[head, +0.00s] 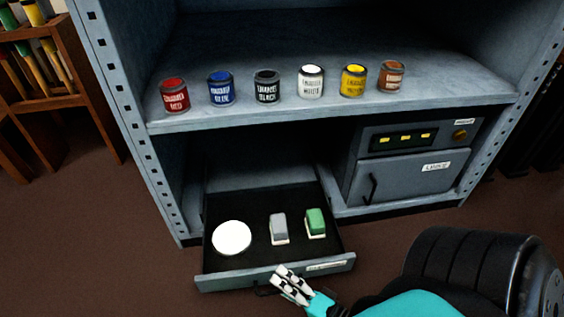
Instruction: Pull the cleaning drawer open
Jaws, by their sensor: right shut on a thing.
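The cleaning drawer (225,281) stands pulled out from the bottom left of the metal cabinet. Inside it lie a round white item (232,238), a grey block (279,228) and a green block (316,222) on a dark floor. Its front carries a small pale label near the right end. My right gripper (277,283) is at the middle of the drawer front, shut on the dark drawer handle (263,291), which is partly hidden by the fingers. My left gripper is not in view.
Several paint cans, such as the white can (311,82), stand in a row on the shelf (330,109) above. A grey unit with a door (408,178) sits right of the drawer. A wooden rack (70,90) stands at left. Brown floor is clear left of the drawer.

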